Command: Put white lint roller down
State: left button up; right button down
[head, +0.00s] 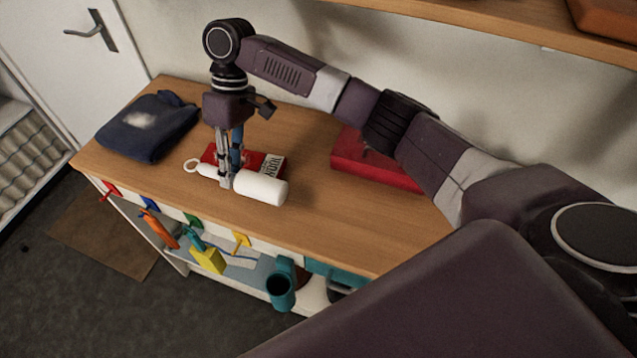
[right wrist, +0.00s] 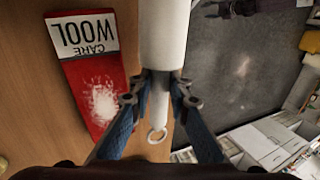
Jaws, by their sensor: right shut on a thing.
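The white lint roller (head: 262,188) lies level near the front edge of the wooden counter, its thick roll to the right and its ring to the left. My right gripper (head: 226,184) points down and is shut on the roller's thin handle. In the right wrist view the roller (right wrist: 163,38) passes between the blue fingers of the gripper (right wrist: 159,88), with its ring below them. I cannot tell whether the roller touches the counter or hangs just above it. My left gripper is not in view.
A red-and-white wool care pack (head: 272,164) lies just behind the roller; it also shows in the right wrist view (right wrist: 88,75). A dark folded cloth (head: 148,126) lies left, a red box (head: 370,160) right. The counter's front right (head: 345,225) is clear. Hooks with hanging items line the front.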

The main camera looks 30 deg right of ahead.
aim_at(273, 191)
jog(key=s+d+p, duration=0.1)
jog(key=s+d, duration=0.2)
jog(key=s, duration=0.1)
jog(key=s+d+p, duration=0.2)
jog(key=s+d, duration=0.2)
jog(key=s+d+p, duration=0.2)
jog(key=s+d, duration=0.1)
jog(key=s, duration=0.1)
jog(key=shift+s+d+r, duration=0.1)
jog(key=shift+s+d, duration=0.15)
jog(key=shift+d, duration=0.15)
jog(key=shift+f+p, duration=0.5)
jog(key=shift+f, duration=1.35)
jog(key=c, duration=1.8)
grip_release()
jog(key=shift+f, duration=0.15)
jog(key=shift+b+v, duration=0.75)
jog(key=shift+v, duration=3.15)
jog(key=shift+a, duration=0.1)
